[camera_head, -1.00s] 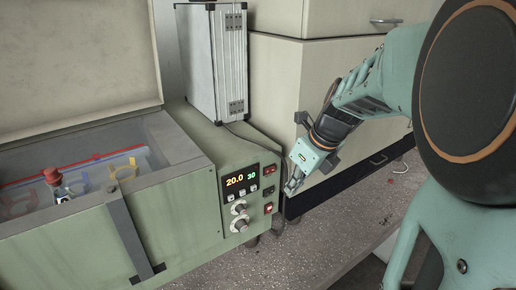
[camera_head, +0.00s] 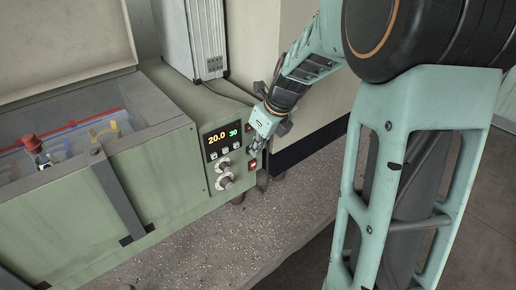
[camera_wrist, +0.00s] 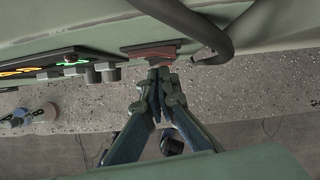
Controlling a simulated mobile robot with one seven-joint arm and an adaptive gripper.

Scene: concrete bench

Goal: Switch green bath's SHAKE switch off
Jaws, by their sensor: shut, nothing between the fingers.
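The green bath (camera_head: 75,232) stands on the bench at left with its lid up. Its front panel has a lit display (camera_head: 222,138) reading 20.0 in yellow and 30 in green, with buttons and two knobs (camera_head: 224,182) below. A lit red switch (camera_head: 252,165) shows at the panel's right; my gripper hides the switches above it. The labels are too small to read. My gripper (camera_head: 252,150) is shut and empty, with its tips at the panel's right side. In the wrist view, the tips (camera_wrist: 158,73) are close to a red rocker switch (camera_wrist: 150,52); contact cannot be told.
A silver case (camera_head: 193,38) stands behind the bath. A dark cable (camera_wrist: 222,40) runs close beside the switch in the wrist view. A red-capped vessel (camera_head: 34,150) sits inside the bath. The speckled bench top (camera_head: 210,245) before the panel is clear.

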